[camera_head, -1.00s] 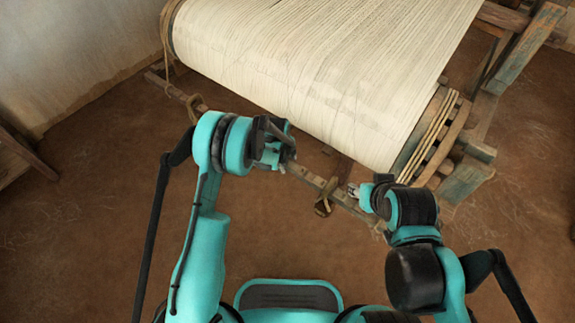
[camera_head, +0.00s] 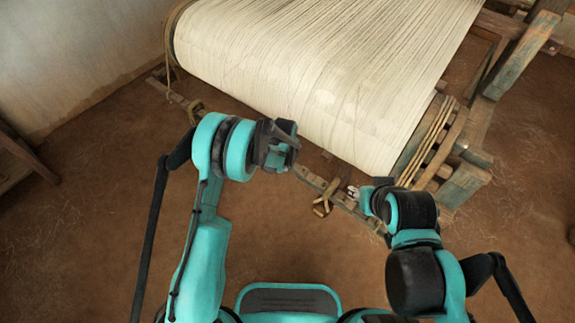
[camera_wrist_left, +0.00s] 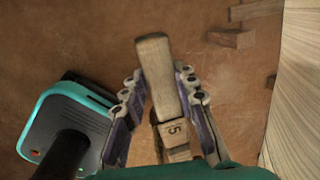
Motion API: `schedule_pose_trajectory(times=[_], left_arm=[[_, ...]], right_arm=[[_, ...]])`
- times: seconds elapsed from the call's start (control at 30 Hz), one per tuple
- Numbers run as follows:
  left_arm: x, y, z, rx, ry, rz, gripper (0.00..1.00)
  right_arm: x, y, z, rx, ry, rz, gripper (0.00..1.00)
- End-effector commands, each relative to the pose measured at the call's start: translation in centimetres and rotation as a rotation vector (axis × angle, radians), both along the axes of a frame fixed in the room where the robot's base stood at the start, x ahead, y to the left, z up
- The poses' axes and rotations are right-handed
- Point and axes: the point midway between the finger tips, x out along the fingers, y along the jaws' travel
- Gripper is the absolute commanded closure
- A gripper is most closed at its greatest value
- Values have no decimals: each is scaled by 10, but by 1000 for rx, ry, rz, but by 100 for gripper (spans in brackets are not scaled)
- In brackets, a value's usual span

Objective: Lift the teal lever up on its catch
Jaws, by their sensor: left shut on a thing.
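My left gripper (camera_head: 286,150) is in front of the cream cloth roll. In the left wrist view, my left gripper (camera_wrist_left: 160,90) has its fingers shut on either side of a brown wooden lever (camera_wrist_left: 156,70). The lever's blunt end points up in that view, and a block marked 5 (camera_wrist_left: 174,133) lies just below it. No teal paint shows on this lever, and its catch cannot be made out. In the head view, my left gripper hides the lever. My right gripper (camera_head: 354,192) is low by the wooden rail; its finger opening is too small to judge.
The cream warp roll (camera_head: 320,70) fills the back. A wooden rail (camera_head: 308,177) runs along its front, with a yellowish crossed piece (camera_head: 324,198) near my right gripper. A faded teal post (camera_head: 522,55) stands at right. The earth floor (camera_head: 90,220) at left is clear.

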Motion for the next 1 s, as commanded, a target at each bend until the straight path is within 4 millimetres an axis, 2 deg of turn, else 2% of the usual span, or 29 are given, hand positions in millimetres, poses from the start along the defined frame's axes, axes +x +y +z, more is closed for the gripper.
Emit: schedule_pose_trajectory(times=[0.03, 0.13, 0.47, 0.5, 0.57, 0.6, 0.87, 1.0], left_arm=[[-1, -2, 16, 13, -12, -3, 100], [-2, -4, 29, 35, -27, -2, 100], [-2, -4, 31, 43, -34, 0, 100], [-2, -4, 31, 43, -34, 0, 69], [-2, -4, 31, 43, -34, 0, 53], [-2, -4, 31, 43, -34, 0, 50], [-2, -4, 31, 43, -34, 0, 50], [-5, -4, 41, 43, -34, 0, 50]], right_arm=[[0, 0, 9, 0, 0, 0, 60], [0, 0, 13, 0, 0, 0, 60], [0, 0, 13, 0, 0, 0, 60], [0, 0, 13, 0, 0, 0, 60], [0, 0, 13, 0, 0, 0, 60], [0, 0, 13, 0, 0, 0, 60], [0, 0, 13, 0, 0, 0, 60], [0, 0, 13, 0, 0, 0, 60]])
